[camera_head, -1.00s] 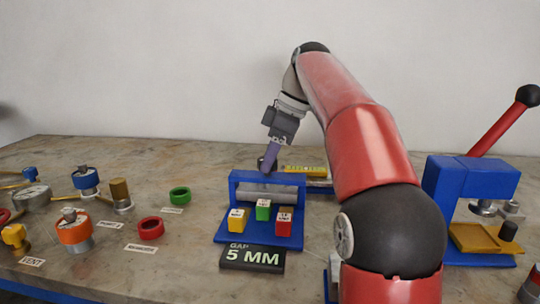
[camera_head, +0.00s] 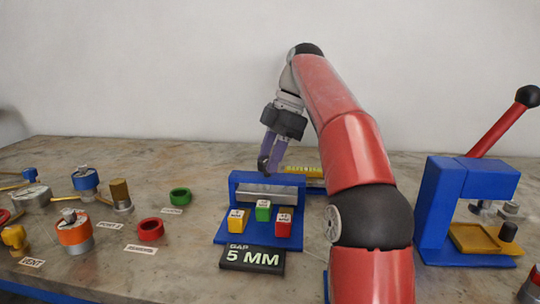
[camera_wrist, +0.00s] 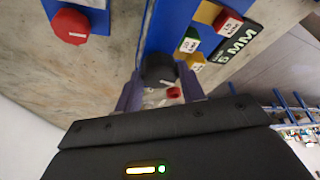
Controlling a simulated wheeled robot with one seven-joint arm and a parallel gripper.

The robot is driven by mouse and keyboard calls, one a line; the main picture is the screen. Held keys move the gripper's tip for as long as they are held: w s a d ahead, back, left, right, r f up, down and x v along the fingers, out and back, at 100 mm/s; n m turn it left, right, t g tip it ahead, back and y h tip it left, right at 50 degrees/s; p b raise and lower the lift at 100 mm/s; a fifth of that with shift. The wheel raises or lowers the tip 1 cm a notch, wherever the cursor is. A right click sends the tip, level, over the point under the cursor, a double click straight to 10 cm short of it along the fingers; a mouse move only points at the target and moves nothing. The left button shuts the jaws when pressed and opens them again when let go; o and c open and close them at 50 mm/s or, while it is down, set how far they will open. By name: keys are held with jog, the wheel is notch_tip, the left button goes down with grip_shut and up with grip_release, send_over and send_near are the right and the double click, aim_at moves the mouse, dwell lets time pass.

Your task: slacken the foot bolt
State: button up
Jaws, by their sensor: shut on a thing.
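My gripper (camera_head: 268,160) is at the back of the blue stand (camera_head: 239,187), with its purple fingers pointing down. It is shut on a dark round knob (camera_wrist: 158,68), which sits between the fingertips in the wrist view. The same dark knob (camera_head: 264,164) shows small behind the stand's top edge in the head view. I cannot tell from its look whether it is the foot bolt; its lower part is hidden. The stand has a grey roller across it and yellow, green and red blocks in front. A dark plate (camera_head: 252,258) reading "GAP 5 MM" lies before it.
A yellow strip (camera_head: 304,169) lies just right of my gripper. A blue press (camera_head: 445,200) with a red lever stands at the right. Bare tabletop lies behind the rings.

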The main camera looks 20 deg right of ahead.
jog(key=o, duration=1)
jog(key=shift+c, duration=0.2)
